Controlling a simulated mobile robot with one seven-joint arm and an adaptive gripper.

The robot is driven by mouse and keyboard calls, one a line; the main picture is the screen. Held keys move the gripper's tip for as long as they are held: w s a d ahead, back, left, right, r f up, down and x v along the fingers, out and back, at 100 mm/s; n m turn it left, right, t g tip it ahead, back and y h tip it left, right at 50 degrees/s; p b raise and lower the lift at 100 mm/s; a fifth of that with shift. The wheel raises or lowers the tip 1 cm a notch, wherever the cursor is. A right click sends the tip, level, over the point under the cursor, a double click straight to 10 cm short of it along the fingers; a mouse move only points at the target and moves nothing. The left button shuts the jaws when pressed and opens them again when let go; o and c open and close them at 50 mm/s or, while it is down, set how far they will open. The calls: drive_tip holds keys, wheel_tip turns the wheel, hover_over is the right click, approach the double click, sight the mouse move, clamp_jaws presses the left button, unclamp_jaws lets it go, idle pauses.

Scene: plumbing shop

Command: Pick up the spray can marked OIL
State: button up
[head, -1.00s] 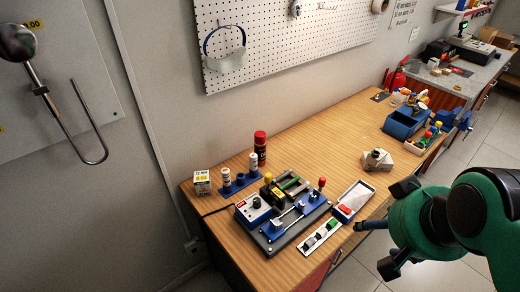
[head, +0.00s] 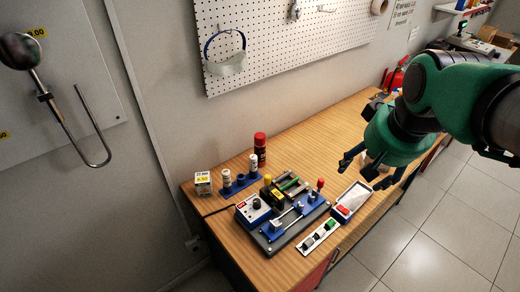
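My green arm reaches in from the right and hides part of the bench's far end.
A test fixture (head: 285,216) with knobs and levers fills the bench front. A white tray (head: 352,201) and a switch strip (head: 319,238) lie beside it. A small yellow-labelled box (head: 203,183) stands at the left corner. Bare wood (head: 313,140) lies right of the can.

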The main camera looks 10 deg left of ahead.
drive_tip(key=w+a+r+n+g+p, duration=0.1)
drive_tip(key=w+a+p, duration=0.15)
drive_tip(key=w, duration=0.55)
drive_tip(key=w+a+r+p, duration=0.1)
drive_tip(key=w+a, duration=0.2)
drive_tip(key=w, duration=0.5)
drive_tip(key=n+g+p, duration=0.2)
drive_tip(key=n+p, duration=0.1)
drive_tip(key=p, duration=0.3)
hover_over(260, 135)
drive_tip(key=s+d, duration=0.6)
drive_tip(key=d, duration=0.2)
wheel_tip(260, 135, down, 17)
drive_tip(key=shift+n+g, duration=0.7)
drive_tip(key=shift+g, duration=0.1)
drive_tip(key=w+a+f, duration=0.1)
drive_tip(key=a+f, duration=0.1)
drive_tip(key=f, duration=0.3)
drive_tip(key=w+a+f+p, duration=0.1)
drive_tip(key=w+a+f, duration=0.1)
drive_tip(key=f, duration=0.3)
drive_tip(key=w+a+f+p, duration=0.1)
drive_tip(key=w+a+f, duration=0.1)
drive_tip(key=f, duration=0.3)
drive_tip(key=shift+w+a, duration=0.25)
drive_tip(key=shift+a, duration=0.5)
drive_tip(key=shift+w+a+f, duration=0.15)
drive_tip(key=shift+a+f, duration=0.1)
drive_tip(key=shift+f, duration=0.5)
